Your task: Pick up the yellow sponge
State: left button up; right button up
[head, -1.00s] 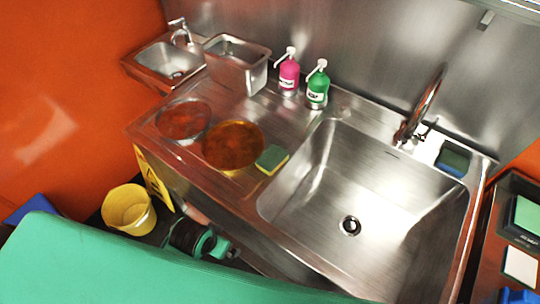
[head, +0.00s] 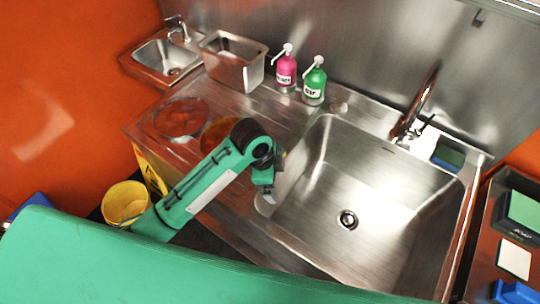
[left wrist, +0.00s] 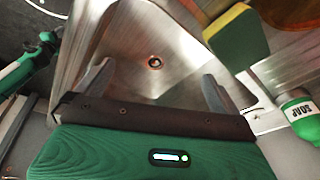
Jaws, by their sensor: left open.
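The sponge (left wrist: 238,38), green on its broad face with a yellow layer along its edge, lies at the upper right of the left wrist view. In the head view my left arm covers most or all of it, on the counter left of the sink. My left gripper (left wrist: 155,85) is open and empty, its two fingers spread over the sink basin (head: 372,175). The sponge is apart from the fingers, beyond the right one. In the head view the left gripper (head: 267,192) hangs by the basin's left rim.
A pink bottle (head: 286,73) and a green soap bottle (head: 314,84) stand behind. The faucet (head: 415,110) rises at the back right.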

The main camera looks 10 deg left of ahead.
pick_arm(q)
jog(key=w+a+r+m+g+y, duration=0.1)
jog(key=w+a+r+m+y, duration=0.2)
jog(key=w+r+m, duration=0.65)
jog(key=f+n, duration=0.1)
jog(key=f, duration=0.2)
jog(key=f+p, duration=0.1)
jog(key=f, duration=0.2)
jog(key=w+f+n+p, duration=0.1)
jog(key=f, duration=0.3)
jog(key=shift+w+a+n, duration=0.1)
jog(key=shift+a+n, duration=0.1)
jog(key=shift+n, duration=0.15)
jog(key=shift+w+f+p, duration=0.1)
jog(key=shift+f+p, duration=0.45)
jog(key=shift+p, duration=0.25)
jog(key=f, duration=0.1)
jog(key=f+p, duration=0.1)
jog(key=f, duration=0.1)
jog(key=shift+w+a+f, duration=0.1)
jog(key=shift+w+f, duration=0.05)
jog(key=shift+w, duration=0.05)
jog(key=shift+f+p, duration=0.3)
jog(key=shift+f, duration=0.25)
jog(key=c, duration=0.8)
jog(key=shift+r, duration=0.1)
